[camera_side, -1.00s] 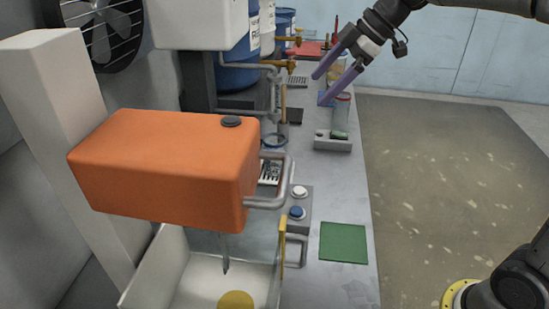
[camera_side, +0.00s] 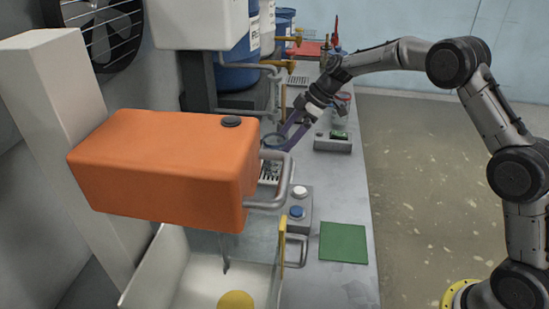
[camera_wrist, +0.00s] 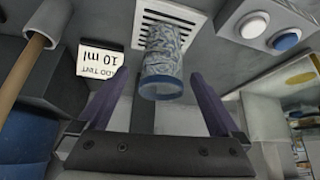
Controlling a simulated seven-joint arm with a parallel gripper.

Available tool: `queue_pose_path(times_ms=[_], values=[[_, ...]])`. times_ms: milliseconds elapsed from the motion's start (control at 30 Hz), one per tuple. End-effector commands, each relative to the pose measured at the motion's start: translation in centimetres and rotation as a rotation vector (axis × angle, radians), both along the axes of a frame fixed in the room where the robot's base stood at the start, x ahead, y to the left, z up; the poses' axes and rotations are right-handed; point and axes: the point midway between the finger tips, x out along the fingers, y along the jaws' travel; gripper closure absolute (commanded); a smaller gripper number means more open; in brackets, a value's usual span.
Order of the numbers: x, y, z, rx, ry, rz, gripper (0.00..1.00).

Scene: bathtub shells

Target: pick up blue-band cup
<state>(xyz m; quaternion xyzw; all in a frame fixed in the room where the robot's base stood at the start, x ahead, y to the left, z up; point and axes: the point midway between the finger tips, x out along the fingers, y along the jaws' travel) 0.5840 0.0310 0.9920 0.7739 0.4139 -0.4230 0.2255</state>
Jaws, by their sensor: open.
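The blue-band cup is a clear cup with a blue rim; it shows in the side view (camera_side: 273,141), partly hidden by the orange tank's handle and my fingers. In the wrist view the cup (camera_wrist: 163,62) stands in front of a white slotted grate, its blue band towards me. My gripper (camera_side: 287,143) has purple fingers, is open, and is right at the cup in the side view. In the wrist view the fingers (camera_wrist: 160,75) are spread on either side of the cup, with gaps visible on both sides. The gripper holds nothing.
The orange tank (camera_side: 160,165) overhangs the left of the bench, above a white tub (camera_side: 195,280). A button box (camera_side: 298,212), a green pad (camera_side: 344,243) and a small grey device (camera_side: 333,145) are on the bench. A red-rimmed cup (camera_side: 344,97) stands behind my gripper.

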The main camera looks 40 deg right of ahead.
Motion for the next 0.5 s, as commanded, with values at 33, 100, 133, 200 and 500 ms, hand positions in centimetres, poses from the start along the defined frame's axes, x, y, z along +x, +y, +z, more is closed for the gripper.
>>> queue_pose_path(times_ms=[33,100,133,200,500], values=[[0.2,0.3,-0.4,0.0,0.0,0.001,0.0],[0.3,0.5,-0.7,0.0,0.0,0.001,0.0],[0.3,0.5,-0.8,0.0,0.0,0.001,0.0],[0.4,0.7,-1.1,0.0,0.0,0.001,0.0],[1.2,2.7,-3.8,0.001,0.003,0.002,0.0]])
